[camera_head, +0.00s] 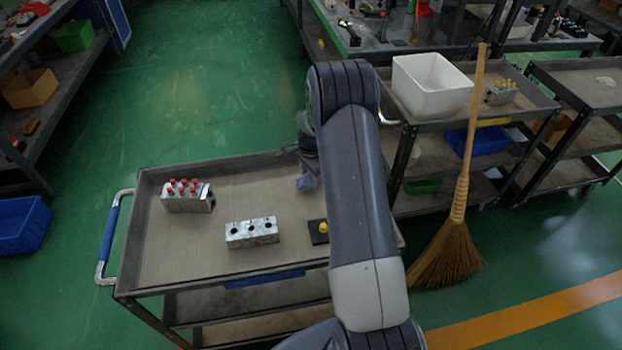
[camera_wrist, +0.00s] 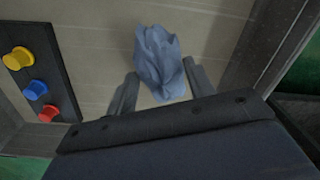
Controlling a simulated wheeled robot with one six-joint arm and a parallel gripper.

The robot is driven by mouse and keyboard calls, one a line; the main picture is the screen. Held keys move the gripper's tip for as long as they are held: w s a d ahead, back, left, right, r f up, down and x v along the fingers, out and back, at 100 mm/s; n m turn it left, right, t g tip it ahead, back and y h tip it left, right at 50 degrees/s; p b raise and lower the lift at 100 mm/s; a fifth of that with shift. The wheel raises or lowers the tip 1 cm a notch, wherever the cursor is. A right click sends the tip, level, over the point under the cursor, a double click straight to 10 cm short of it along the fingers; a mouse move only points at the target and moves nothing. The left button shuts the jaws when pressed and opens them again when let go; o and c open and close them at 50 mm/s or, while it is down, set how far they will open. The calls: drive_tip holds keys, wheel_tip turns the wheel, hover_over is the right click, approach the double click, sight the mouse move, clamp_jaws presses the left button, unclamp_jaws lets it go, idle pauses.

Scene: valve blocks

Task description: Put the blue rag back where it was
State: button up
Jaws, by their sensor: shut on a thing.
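The blue rag (camera_wrist: 158,62) is crumpled and sits between the two fingers of my gripper (camera_wrist: 160,88) in the wrist view. My gripper is shut on it. I cannot tell whether the rag touches the cart surface. My gripper is mostly hidden by my arm in the head view.
A block with red caps (camera_head: 187,196) and a grey block with dark holes (camera_head: 252,233) stand on the cart. A dark plate (camera_wrist: 38,75) holds yellow, blue and red knobs. A broom (camera_head: 455,215) leans against another cart with a white bin (camera_head: 430,85).

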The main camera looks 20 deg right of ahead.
sight(311, 176)
drive_tip(key=shift+f, duration=1.1)
drive_tip(key=shift+f, duration=0.25)
drive_tip(key=o, duration=1)
drive_tip(key=shift+r, duration=0.1)
drive_tip(key=shift+r, duration=0.1)
drive_tip(key=r, duration=0.4)
drive_tip(key=r+b, duration=0.1)
drive_tip(key=r, duration=0.7)
drive_tip(key=shift+s+r, duration=0.1)
drive_tip(key=shift+s, duration=0.15)
